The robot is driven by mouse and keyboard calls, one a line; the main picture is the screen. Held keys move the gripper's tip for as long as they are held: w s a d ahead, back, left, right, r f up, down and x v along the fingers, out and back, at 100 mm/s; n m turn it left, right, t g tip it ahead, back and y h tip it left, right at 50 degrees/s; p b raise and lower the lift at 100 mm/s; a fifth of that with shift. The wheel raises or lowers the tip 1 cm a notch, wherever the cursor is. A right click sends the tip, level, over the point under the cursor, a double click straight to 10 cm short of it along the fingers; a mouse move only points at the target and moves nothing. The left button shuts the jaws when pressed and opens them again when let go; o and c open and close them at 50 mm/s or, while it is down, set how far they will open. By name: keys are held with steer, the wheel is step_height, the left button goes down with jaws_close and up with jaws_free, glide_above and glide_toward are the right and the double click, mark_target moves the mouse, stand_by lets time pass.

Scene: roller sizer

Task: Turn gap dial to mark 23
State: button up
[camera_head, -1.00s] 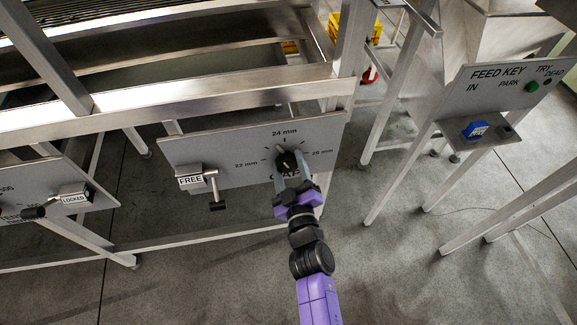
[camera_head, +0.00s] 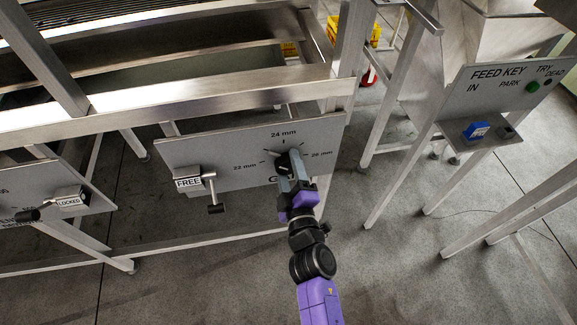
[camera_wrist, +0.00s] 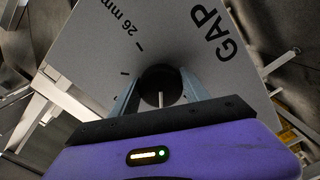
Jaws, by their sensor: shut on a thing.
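The gap dial is a dark round knob (camera_wrist: 161,88) with a pale pointer line, mounted on a grey gap panel (camera_head: 230,148). The panel carries the marks 22 mm, 24 mm and 26 mm, and the word GAP. My gripper (camera_head: 289,164) reaches the knob from below in the head view, with a finger on each side of it. In the wrist view my gripper (camera_wrist: 160,98) is shut on the knob, and the 26 mm mark and GAP show beyond it. In the head view the fingers partly cover the knob and GAP, so the pointer's exact reading is unclear.
A lever with a FREE label (camera_head: 188,183) sits left of the dial on the same panel. A LOCKED lever (camera_head: 69,201) is on another panel at far left. A feed key panel (camera_head: 500,95) with a blue key block (camera_head: 476,131) stands at right. Steel frame legs surround the area.

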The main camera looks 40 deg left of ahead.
steer(key=o, duration=1.4)
steer(key=shift+c, duration=0.2)
steer(key=p+v, duration=0.3)
steer(key=v, duration=0.5)
